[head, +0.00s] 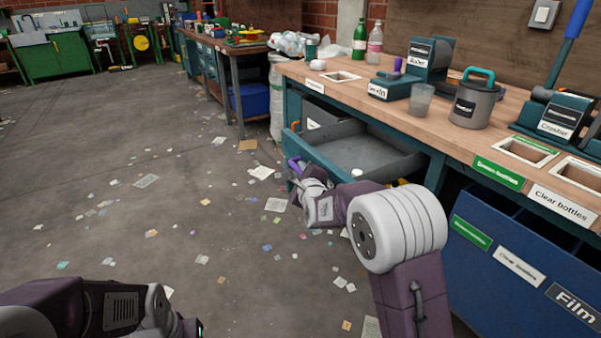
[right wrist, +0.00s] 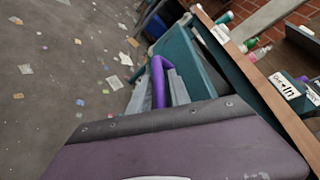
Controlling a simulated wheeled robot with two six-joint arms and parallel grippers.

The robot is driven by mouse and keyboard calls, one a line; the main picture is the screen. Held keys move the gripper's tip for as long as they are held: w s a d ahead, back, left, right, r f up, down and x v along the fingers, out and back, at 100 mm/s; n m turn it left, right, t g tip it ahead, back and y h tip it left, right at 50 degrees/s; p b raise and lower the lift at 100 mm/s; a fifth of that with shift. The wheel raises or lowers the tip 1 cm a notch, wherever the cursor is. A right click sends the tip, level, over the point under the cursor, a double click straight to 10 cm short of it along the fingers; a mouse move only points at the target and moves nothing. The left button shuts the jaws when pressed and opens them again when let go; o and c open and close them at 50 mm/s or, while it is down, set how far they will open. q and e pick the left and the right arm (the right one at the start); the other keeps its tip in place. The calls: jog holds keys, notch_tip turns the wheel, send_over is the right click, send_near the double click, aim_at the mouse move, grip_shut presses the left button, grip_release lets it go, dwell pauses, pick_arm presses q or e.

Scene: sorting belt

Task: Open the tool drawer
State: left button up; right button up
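The tool drawer (head: 318,160) is a teal drawer with a grey inside, under the wooden workbench. My right gripper (head: 298,172) is at this handle. In the right wrist view the purple handle (right wrist: 158,82) runs between the grey fingers, which look closed around it; the teal drawer front (right wrist: 190,58) is just behind. My left gripper (head: 192,326) is low at the left, away from the drawer, its fingers mostly cut off by the frame.
Paper scraps litter the floor; the floor left of the drawer is otherwise free.

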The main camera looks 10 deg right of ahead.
jog(key=p+v, duration=0.2)
jog(key=v, duration=0.7)
jog(key=shift+p, duration=0.35)
